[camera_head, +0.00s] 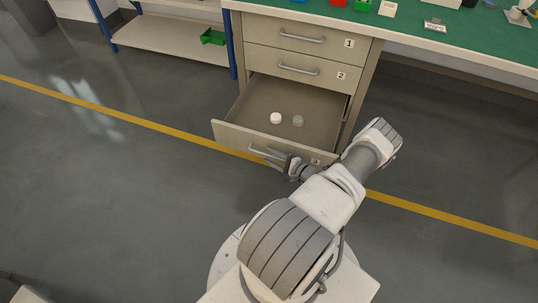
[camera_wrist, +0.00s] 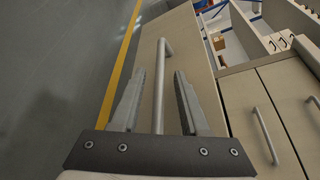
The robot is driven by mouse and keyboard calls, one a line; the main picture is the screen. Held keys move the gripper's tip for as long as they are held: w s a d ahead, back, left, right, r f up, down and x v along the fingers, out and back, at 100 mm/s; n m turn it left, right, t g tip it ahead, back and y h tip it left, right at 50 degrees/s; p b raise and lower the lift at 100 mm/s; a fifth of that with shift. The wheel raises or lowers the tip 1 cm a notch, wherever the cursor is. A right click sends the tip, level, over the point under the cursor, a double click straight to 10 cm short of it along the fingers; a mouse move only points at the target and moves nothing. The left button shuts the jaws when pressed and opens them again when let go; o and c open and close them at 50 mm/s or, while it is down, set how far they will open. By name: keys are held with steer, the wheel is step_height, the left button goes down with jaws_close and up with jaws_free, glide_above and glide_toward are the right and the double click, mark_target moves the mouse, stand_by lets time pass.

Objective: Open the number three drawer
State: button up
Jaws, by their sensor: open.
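The number three drawer (camera_head: 230,134) is pulled well out of the cabinet, below the closed drawers marked 1 and 2. Its label is partly visible beside my gripper. Inside it lie a white round object (camera_head: 276,118) and a grey round object (camera_head: 298,120). My gripper (camera_head: 284,158) is at the drawer's front, by its bar handle (camera_head: 262,152). In the wrist view the handle (camera_wrist: 160,85) runs between my two open fingers (camera_wrist: 158,95), with gaps on both sides. The fingers are apart and not closed on it.
The drawer marked 2 (camera_head: 297,68) and the drawer marked 1 (camera_head: 305,38) are shut above. A green worktop (camera_head: 465,28) with small bins is over them. A shelf with a green bin (camera_head: 213,37) stands at left. The floor left of the drawer is clear.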

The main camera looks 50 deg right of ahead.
steer(key=f+v, duration=0.3)
steer(key=v, duration=1.2)
steer(key=shift+s+r, duration=0.35)
steer(key=shift+s, duration=0.15)
